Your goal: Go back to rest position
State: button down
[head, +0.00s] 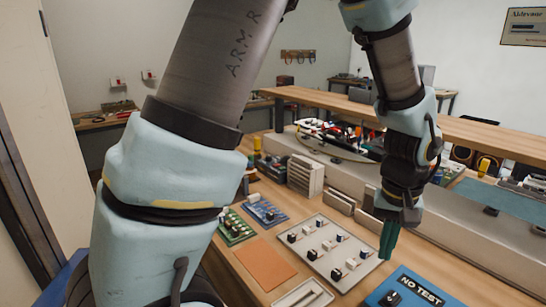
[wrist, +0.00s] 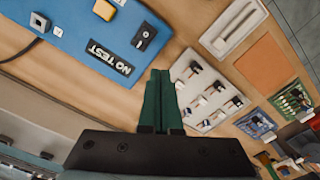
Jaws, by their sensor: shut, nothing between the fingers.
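My gripper (head: 389,238) hangs above the right part of the workbench in the head view, with its green fingers pointing down. In the wrist view the fingers of my gripper (wrist: 160,88) are pressed together, with nothing between them. My upper arm fills much of the left of the head view and hides part of the bench.
An orange pad (head: 265,264), a white tray (head: 303,297), a green circuit board (head: 235,228) and a blue circuit board (head: 264,212) lie on the bench. A wooden shelf (head: 460,128) runs along the back. A dark cable (wrist: 22,51) lies by the mat.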

jog(key=w+a+r+n, duration=0.1)
jog(key=w+a, duration=0.4)
jog(key=a, duration=0.4)
jog(key=w+a+r+n, duration=0.1)
jog(key=w+a+r, duration=0.1)
jog(key=w+a, duration=0.5)
jog(key=s+a+n+t, duration=0.1)
jog(key=s+a, duration=0.1)
jog(key=a, duration=1.4)
jog(key=shift+a+r+n, duration=0.25)
jog(key=shift+r+n, duration=0.15)
